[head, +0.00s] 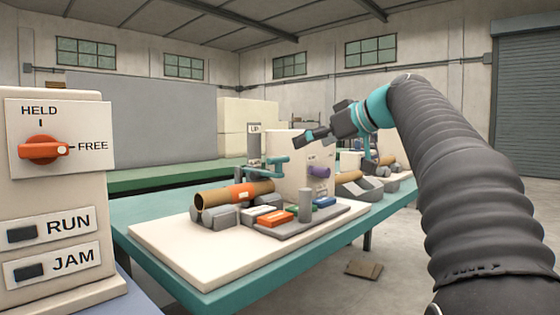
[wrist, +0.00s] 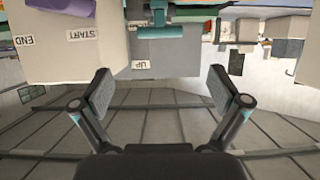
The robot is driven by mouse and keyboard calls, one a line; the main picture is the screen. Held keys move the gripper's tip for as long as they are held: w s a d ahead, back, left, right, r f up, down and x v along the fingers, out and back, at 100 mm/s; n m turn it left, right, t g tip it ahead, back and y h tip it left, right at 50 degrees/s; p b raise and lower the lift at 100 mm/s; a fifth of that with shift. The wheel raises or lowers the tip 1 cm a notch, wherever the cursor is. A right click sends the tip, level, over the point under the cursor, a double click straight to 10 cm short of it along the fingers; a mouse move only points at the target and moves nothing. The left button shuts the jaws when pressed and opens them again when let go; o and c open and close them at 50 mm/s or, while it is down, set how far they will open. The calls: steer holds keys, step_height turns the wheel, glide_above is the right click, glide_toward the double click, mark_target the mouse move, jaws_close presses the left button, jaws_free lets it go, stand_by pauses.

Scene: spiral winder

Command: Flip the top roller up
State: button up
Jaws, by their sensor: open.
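The winder's teal roller arm (head: 266,170), which seems to be the top roller, sits low over the brown cardboard tube (head: 214,197). The tube has an orange band and rests on grey rollers. A grey post with an UP label (head: 254,145) stands behind it. My gripper (head: 304,140) is above and right of the roller arm, apart from it, beside the white machine housing. In the wrist view my gripper (wrist: 162,88) is open and empty, its fingers wide apart. A teal and grey part (wrist: 158,31) and an upside-down UP label (wrist: 141,65) show beyond the fingers.
The white housing (head: 288,178) carries a purple knob (head: 319,172). A control panel (head: 60,190) with an orange knob, turned to FREE, is at left. Another station is behind my arm.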

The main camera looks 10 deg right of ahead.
steer(key=x, duration=1.1)
steer(key=shift+w+a+f, duration=0.1)
steer(key=shift+w+f, duration=0.05)
steer(key=c, duration=1.7)
